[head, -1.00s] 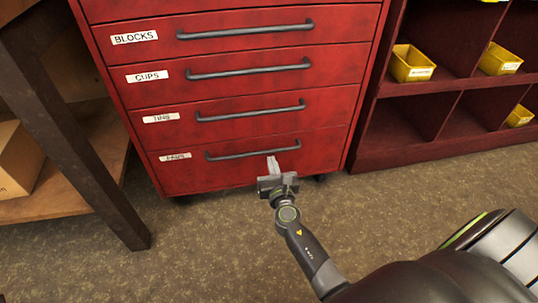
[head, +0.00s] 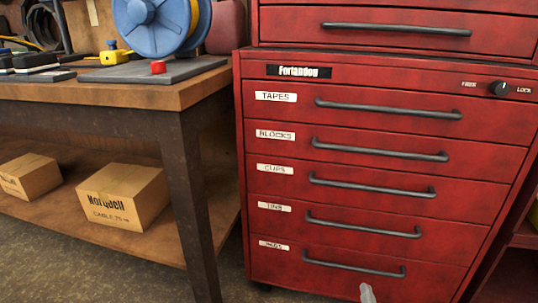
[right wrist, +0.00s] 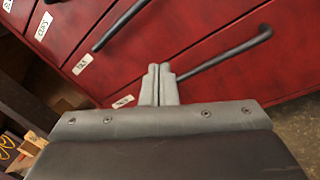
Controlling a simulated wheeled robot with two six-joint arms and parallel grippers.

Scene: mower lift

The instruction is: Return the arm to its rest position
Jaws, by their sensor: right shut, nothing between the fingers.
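My right gripper (head: 367,293) shows only as pale grey fingertips at the bottom edge of the head view. They are in front of the red cabinet's bottom drawer (head: 330,283), just below its dark bar handle (head: 353,264). In the right wrist view the two fingers of the right gripper (right wrist: 159,85) are together and empty, pointing at the red drawer fronts. Whether they touch the drawer I cannot tell. Most of my right arm is out of the head view. My left gripper is not in view.
The red cabinet (head: 241,150) has labelled drawers, all shut, and a lock knob (head: 500,88) at upper right. A workbench (head: 190,88) stands on the left, with a blue reel (head: 150,22) on top and cardboard boxes (head: 125,195) on its lower shelf.

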